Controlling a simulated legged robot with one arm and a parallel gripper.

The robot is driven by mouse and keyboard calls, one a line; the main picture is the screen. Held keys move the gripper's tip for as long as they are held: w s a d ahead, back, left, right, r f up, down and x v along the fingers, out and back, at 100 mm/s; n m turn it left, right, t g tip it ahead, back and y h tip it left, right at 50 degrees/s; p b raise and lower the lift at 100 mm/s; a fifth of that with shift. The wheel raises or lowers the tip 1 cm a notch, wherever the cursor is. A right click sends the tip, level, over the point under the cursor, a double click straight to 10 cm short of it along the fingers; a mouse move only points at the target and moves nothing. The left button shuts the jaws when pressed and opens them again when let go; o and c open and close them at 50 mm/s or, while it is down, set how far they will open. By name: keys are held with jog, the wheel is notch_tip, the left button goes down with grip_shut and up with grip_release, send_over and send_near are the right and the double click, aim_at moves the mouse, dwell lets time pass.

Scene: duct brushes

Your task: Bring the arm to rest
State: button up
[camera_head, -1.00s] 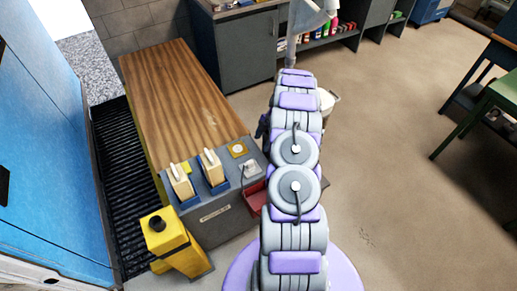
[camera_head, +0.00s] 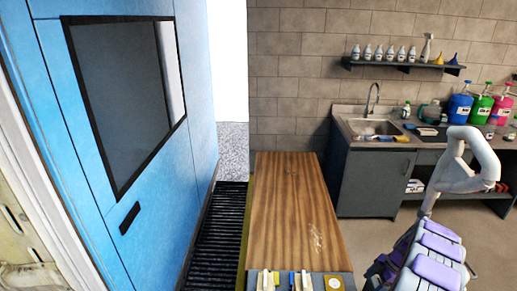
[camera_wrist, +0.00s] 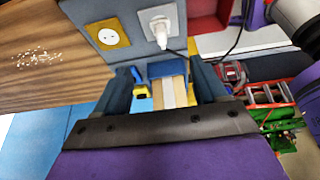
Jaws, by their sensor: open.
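My arm shows at the lower right of the head view as grey and purple links, reaching out over the floor to the right of the wooden bench (camera_head: 290,215). In the wrist view my gripper (camera_wrist: 165,78) is open, its two dark fingers apart. Between the fingers a pale tan brush block (camera_wrist: 173,90) with a blue part shows beyond; I cannot tell its distance, and nothing is clearly gripped.
A black ribbed strip (camera_head: 215,235) runs beside the bench. A sink counter (camera_head: 375,125) with bottles stands behind. In the wrist view a socket (camera_wrist: 107,38), a plugged-in cable (camera_wrist: 165,35) and a red bin (camera_wrist: 210,15) are close.

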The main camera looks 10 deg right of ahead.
jog(key=w+a+r+m+g, duration=0.1)
jog(key=w+a+r+m, duration=0.15)
jog(key=a+r, duration=1.05)
jog(key=s+a+r+m+g+h, duration=0.1)
jog(key=s+a+r+m, duration=0.45)
jog(key=a+r, duration=0.75)
jog(key=s+a+r+m+g+h, duration=0.1)
jog(key=s+a+r+m+h, duration=0.3)
jog(key=s+a, duration=0.8)
jog(key=s+r+m, duration=0.1)
jog(key=s+m, duration=0.2)
jog(key=s, duration=1.3)
jog(key=shift+s+a+y, duration=0.25)
jog(key=shift+a+y, duration=0.05)
jog(key=shift+a, duration=0.15)
jog(key=shift+c, duration=0.4)
